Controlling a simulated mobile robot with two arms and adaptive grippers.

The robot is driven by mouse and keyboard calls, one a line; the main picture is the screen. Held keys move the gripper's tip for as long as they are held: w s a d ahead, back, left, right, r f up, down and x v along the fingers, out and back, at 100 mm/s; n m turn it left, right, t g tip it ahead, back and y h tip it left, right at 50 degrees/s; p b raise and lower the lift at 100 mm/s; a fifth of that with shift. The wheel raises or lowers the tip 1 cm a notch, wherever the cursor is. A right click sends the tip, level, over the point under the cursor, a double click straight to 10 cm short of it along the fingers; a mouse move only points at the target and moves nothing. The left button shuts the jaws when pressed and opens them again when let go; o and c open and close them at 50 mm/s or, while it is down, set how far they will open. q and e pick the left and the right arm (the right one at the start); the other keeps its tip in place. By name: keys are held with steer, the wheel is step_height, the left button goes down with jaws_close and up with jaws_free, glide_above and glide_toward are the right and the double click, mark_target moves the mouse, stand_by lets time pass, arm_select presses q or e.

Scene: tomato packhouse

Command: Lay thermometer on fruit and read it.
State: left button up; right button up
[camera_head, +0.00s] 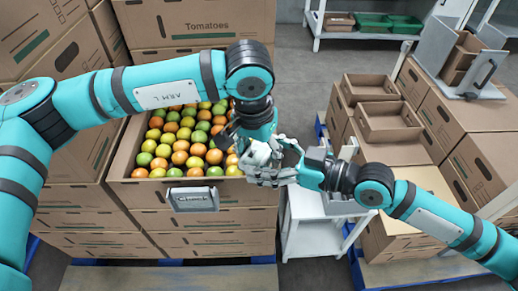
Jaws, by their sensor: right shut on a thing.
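My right gripper (266,166) is at the carton's right front corner, shut on a small whitish thing (258,154). The thing looks like the thermometer, but fingers cover much of it and no reading can be made out. My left gripper (232,136) is just above and beside it, pointing down over the right side of the fruit. Its wrist hides its fingertips, so I cannot tell whether it is open.
A grey plate (194,199) with lettering hangs on the carton's front. Stacked cartons (205,20) rise behind. A small white table (312,238) stands right of the carton. Empty open boxes (388,122) and more cartons stand farther right. A shelf (340,33) with green crates is at the back.

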arm_select(q)
steer(key=c, duration=0.9)
steer(key=shift+o, duration=0.2)
arm_select(e)
steer(key=o, duration=1.1)
